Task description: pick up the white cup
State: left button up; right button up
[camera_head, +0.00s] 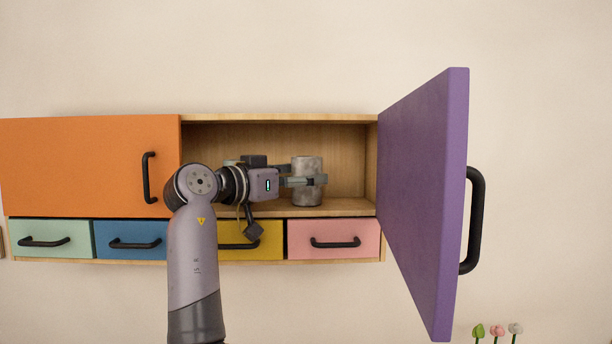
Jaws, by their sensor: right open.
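The white cup (307,195) looks greyish and mottled. It stands upright on the floor of the open cabinet compartment, right of its middle. My right gripper (312,178) reaches in from the left and is open. One finger passes in front of the cup at mid-height. The other finger goes toward its far side, and its tip is hidden by the cup. I cannot tell whether the fingers touch the cup. My left gripper is not in view.
The purple door (425,190) stands swung open at the right. An orange door (85,165) is shut at the left. Below are several shut drawers with black handles, including a pink one (365,228). Some flower buds (497,330) show at bottom right.

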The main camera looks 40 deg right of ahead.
jog(key=shift+d, duration=1.1)
jog(key=shift+a, duration=0.1)
jog(key=shift+a, duration=0.1)
jog(key=shift+c, duration=0.2)
jog(key=shift+c, duration=0.8)
jog(key=c, duration=1.2)
